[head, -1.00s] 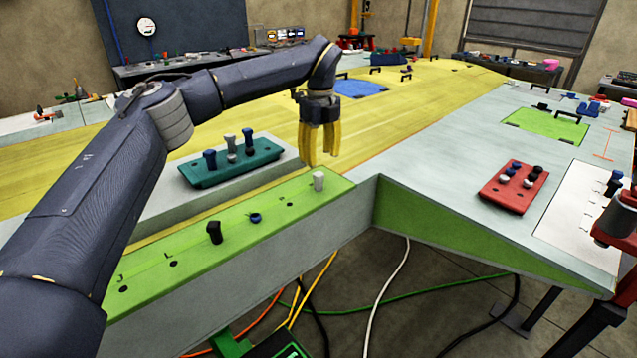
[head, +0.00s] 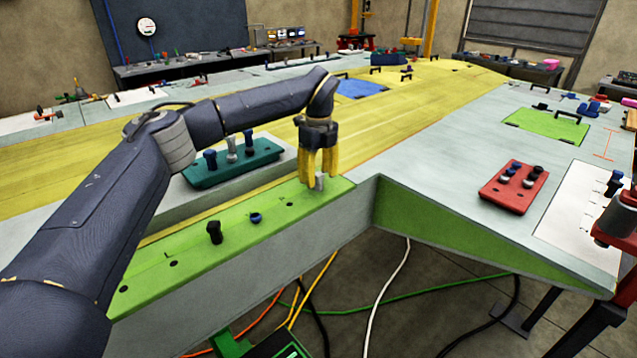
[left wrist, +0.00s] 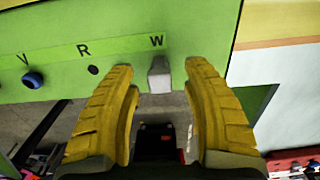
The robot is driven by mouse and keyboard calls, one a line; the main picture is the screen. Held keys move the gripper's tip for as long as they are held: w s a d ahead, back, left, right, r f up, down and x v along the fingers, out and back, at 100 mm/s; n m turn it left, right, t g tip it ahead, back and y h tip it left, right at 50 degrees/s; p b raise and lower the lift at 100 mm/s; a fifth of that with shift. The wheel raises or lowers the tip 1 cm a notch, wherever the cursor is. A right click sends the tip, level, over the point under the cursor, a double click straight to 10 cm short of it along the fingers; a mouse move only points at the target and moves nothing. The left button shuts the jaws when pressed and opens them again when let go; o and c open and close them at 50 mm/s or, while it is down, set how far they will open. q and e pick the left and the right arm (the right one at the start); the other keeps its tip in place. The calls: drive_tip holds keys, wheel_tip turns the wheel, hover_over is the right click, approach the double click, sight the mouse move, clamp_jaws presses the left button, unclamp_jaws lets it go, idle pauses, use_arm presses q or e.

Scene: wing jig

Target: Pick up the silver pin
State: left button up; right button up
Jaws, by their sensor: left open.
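A silver pin (head: 319,181) stands upright near the right end of the green strip (head: 188,251). In the left wrist view the silver pin (left wrist: 159,75) stands beside the letter W, between the line of the two fingers. My left gripper (head: 320,180) is open, its yellow fingers pointing down on either side of the pin. The left gripper (left wrist: 160,85) also shows in the left wrist view, with gaps between both fingers and the pin.
A red block (head: 500,195) with pins lies on the right panel.

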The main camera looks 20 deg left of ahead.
sight(318, 174)
use_arm(q)
clamp_jaws()
drive_tip(key=shift+r, duration=0.15)
idle(0.4)
wheel_tip(318, 174, up, 20)
idle(0.6)
